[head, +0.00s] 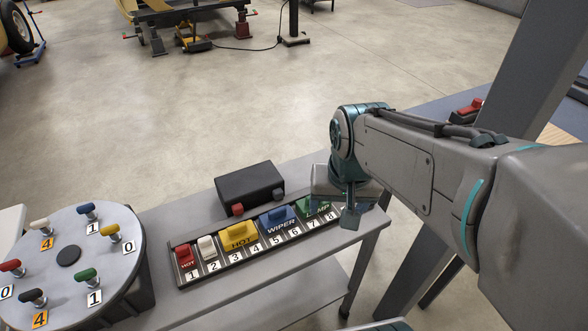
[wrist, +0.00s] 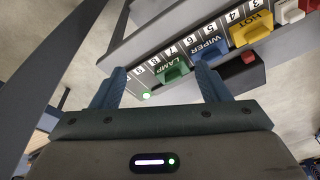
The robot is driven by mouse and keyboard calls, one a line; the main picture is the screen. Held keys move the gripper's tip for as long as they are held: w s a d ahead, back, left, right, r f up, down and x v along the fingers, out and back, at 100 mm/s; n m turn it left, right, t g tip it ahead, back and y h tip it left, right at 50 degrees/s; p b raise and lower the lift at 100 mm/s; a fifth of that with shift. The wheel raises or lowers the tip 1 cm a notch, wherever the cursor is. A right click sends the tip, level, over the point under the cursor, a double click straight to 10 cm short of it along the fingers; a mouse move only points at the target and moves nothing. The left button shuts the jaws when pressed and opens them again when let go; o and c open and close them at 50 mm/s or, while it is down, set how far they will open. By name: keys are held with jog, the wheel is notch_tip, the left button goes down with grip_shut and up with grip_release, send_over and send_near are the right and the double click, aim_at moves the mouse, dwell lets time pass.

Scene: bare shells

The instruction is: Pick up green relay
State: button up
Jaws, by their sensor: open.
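The green relay (head: 309,206), marked LAMP, sits in the numbered rack (head: 240,258) near its right end, by slots 7 and 8. In the head view my gripper (head: 351,216) hangs over the right end of the rack and partly hides the relay. In the wrist view the green relay (wrist: 173,72) lies between and beyond the two fingertips of my gripper (wrist: 160,76). The fingers are spread and nothing is held. Whether they touch the rack cannot be told.
A blue WIPER relay (head: 277,220) stands beside the green one, then a yellow HOT relay (head: 239,236), a white one (head: 208,248) and a red one (head: 184,256). A black box (head: 249,184) sits behind the rack. A round plate (head: 62,282) with knobs is at left.

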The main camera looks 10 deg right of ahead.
jog(key=w+f+m+g, duration=0.1)
jog(key=w+f+m, duration=0.2)
jog(key=w+m, duration=0.45)
jog(key=w+f+m+g, duration=0.1)
jog(key=w+f+m, duration=0.3)
jog(key=w, duration=0.7)
jog(key=shift+m, duration=0.25)
jog(key=f, duration=0.4)
jog(key=f+p, duration=0.1)
jog(key=f, duration=0.2)
jog(key=shift+s, duration=0.25)
jog(key=shift+s+d+f+p, duration=0.15)
jog(key=shift+f+p, duration=0.4)
jog(key=shift+f, duration=2.15)
jog(key=c, duration=1.1)
